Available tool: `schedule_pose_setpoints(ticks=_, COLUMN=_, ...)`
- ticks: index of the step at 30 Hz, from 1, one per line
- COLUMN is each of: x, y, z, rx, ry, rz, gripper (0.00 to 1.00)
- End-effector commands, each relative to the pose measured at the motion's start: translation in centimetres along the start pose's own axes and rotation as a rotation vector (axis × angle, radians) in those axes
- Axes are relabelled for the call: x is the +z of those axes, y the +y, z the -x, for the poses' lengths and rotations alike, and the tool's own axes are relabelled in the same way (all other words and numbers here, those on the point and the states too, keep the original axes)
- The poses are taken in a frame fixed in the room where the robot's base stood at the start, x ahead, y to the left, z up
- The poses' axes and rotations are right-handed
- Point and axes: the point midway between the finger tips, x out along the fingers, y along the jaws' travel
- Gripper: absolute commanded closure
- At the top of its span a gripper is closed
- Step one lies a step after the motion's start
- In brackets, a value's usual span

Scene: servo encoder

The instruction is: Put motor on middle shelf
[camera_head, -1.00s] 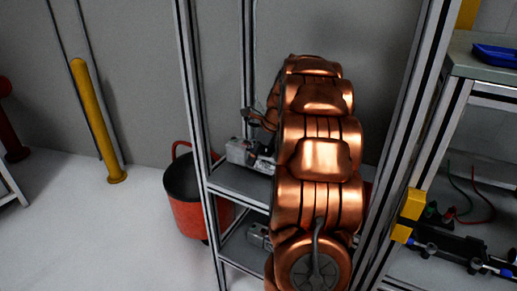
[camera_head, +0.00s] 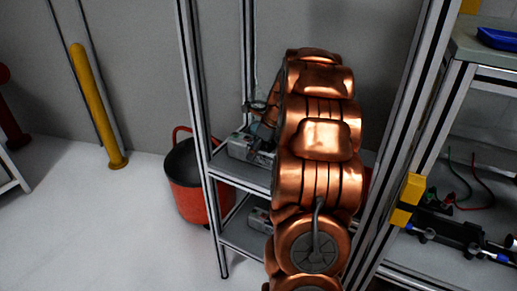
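A grey, box-shaped motor (camera_head: 238,147) sits on the middle shelf (camera_head: 232,173) of the aluminium rack, near its left post. My copper arm stands in front of the rack and hides much of the shelf and the motor's right side. My gripper (camera_head: 258,139) hangs down just behind and left of the arm, at the motor's right end. Its fingers are small, dark and partly hidden. I cannot tell whether they touch the motor or are apart from it.
Another grey part (camera_head: 259,219) lies on the lower shelf (camera_head: 243,238). A red bucket (camera_head: 188,190) stands left of the rack, and a yellow post (camera_head: 97,105) farther left. A workbench (camera_head: 480,58) with a blue tray (camera_head: 497,38) is at right. Floor at front left is clear.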

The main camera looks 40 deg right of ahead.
Motion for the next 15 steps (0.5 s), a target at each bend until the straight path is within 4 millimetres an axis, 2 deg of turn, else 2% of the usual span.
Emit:
schedule_pose_setpoints(ticks=11, x=0.0, y=0.0, z=0.0, rx=0.000, ry=0.000, rz=0.000, gripper=0.02)
schedule_pose_setpoints(ticks=15, x=0.1, y=-0.1, z=1.0, rx=-0.004, ry=-0.002, rz=0.000, gripper=0.02)
